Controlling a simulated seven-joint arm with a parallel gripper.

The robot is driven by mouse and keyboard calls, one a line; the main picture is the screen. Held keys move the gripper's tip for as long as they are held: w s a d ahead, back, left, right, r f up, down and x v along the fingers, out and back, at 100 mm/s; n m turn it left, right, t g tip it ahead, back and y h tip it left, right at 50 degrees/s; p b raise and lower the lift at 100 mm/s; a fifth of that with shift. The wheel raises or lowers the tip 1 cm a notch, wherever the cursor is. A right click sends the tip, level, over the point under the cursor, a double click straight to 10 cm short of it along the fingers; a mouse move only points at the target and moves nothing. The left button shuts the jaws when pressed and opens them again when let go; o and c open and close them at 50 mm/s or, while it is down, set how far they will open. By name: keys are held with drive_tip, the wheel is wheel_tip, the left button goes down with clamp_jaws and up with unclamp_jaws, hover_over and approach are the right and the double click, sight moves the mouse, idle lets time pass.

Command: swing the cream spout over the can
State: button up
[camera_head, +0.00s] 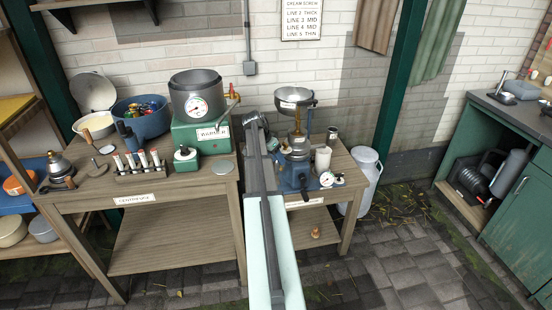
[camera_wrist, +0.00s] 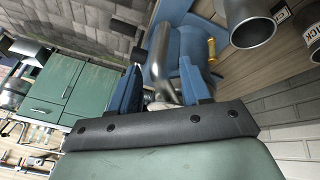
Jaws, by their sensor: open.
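In the wrist view a curved silver spout (camera_wrist: 161,48) runs between the blue fingers of my gripper (camera_wrist: 161,72). The fingers are open around it; I cannot tell whether either touches it. A grey metal can (camera_wrist: 250,30) with an open mouth is apart from the spout at the upper right. A pale cylinder (camera_head: 323,158), perhaps that can, stands right of the separator. My arm hides the separator's left side.
A small dial gauge (camera_head: 327,179) sits at the table's front right. A large milk can (camera_head: 366,178) stands on the floor beside it.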

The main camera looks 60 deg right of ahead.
clamp_jaws()
idle(0.4)
